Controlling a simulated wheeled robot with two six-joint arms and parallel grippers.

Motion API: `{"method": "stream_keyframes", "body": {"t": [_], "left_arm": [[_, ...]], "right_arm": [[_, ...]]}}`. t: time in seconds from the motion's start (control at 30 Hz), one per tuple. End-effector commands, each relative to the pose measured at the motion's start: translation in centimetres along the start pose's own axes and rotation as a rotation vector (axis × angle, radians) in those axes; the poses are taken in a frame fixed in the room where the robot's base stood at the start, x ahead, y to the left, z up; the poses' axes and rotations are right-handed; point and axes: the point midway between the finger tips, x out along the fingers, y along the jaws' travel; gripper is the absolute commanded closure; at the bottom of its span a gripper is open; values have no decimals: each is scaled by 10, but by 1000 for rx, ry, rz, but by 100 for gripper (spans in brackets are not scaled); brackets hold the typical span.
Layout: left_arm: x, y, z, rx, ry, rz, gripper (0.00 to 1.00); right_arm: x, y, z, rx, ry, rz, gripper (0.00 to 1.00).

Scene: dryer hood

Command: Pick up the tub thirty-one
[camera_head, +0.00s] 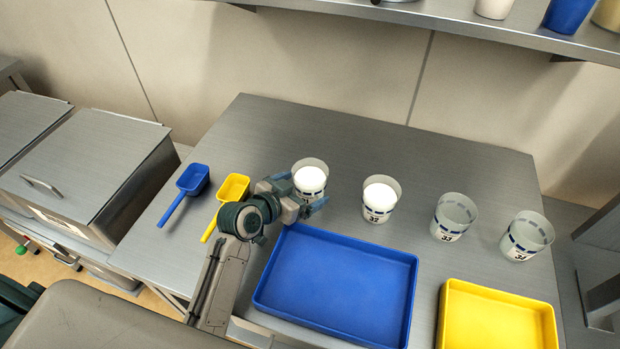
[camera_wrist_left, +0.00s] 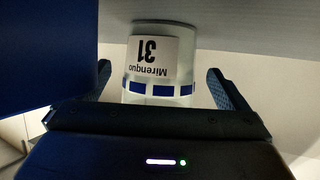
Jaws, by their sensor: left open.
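Tub thirty-one (camera_head: 311,172) is a clear tub with white contents, at the left end of a row of tubs on the steel table. My left gripper (camera_head: 303,194) is open at its near side, partly hiding it in the head view. In the left wrist view, tub thirty-one (camera_wrist_left: 158,62) appears upside down with its "31" label and blue band facing the camera. The fingers of my left gripper (camera_wrist_left: 160,82) stand apart on either side of it, with gaps showing on both sides. My right gripper is not in view.
Tub 32 (camera_head: 380,200) holds white contents; tub 33 (camera_head: 454,217) and tub 34 (camera_head: 527,237) look empty. A blue tray (camera_head: 335,285) and a yellow tray (camera_head: 497,318) lie in front. A blue scoop (camera_head: 191,181) and a yellow scoop (camera_head: 233,189) lie left. The table behind the tubs is clear.

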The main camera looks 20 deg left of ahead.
Motion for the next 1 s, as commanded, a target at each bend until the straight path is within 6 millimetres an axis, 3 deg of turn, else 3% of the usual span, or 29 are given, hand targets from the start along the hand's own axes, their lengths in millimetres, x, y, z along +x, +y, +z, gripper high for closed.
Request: {"method": "stream_keyframes", "body": {"t": [0.17,0.4,0.7,1.0], "left_arm": [[18,0,0,-1,-1,0,2],[20,0,1,0,-1,-1,2],[19,-1,0,1,1,-2,58],[17,-1,-7,3,5,-2,58]], "right_arm": [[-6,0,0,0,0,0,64],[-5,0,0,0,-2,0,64],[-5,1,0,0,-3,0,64],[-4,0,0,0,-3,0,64]]}}
